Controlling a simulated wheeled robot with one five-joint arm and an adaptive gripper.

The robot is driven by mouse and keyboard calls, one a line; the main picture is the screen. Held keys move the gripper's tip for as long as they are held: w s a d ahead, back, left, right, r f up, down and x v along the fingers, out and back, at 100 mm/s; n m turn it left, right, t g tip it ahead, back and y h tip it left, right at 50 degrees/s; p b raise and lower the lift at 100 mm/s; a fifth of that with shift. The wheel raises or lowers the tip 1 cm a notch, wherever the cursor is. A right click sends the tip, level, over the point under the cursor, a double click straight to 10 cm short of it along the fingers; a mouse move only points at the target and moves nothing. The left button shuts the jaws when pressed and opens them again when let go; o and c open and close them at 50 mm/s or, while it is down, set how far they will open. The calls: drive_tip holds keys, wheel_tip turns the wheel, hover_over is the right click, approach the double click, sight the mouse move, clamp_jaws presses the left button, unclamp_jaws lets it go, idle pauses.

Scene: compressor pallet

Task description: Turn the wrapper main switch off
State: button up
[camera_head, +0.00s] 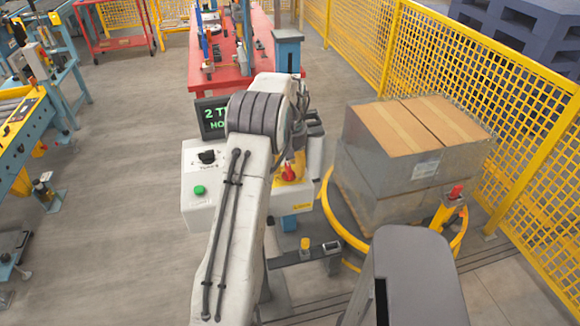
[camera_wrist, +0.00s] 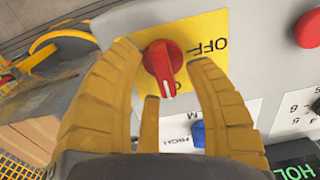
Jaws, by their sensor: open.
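The wrapper main switch is a red rotary knob (camera_wrist: 160,60) on a yellow plate (camera_wrist: 212,22) in the wrist view. The word OFF on the plate appears upside down there. The knob's handle points down in that picture, away from OFF, toward a second label mostly hidden behind it. My gripper (camera_wrist: 163,64) is open, its yellow fingers on either side of the knob; I cannot tell whether they touch it. In the head view the red knob (camera_head: 288,171) shows beside my arm, on the right of the control box (camera_head: 194,212); my arm hides most of my gripper.
The wrist view shows a red button (camera_wrist: 308,28), a blue knob (camera_wrist: 198,133) and a screen (camera_wrist: 293,166) nearby. A wrapped box load (camera_head: 385,170) stands right of the box on a yellow-ringed turntable (camera_head: 337,222). A yellow fence (camera_head: 470,75) runs behind.

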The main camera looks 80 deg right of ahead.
drive_tip(key=shift+f, duration=0.25)
clamp_jaws()
idle(0.4)
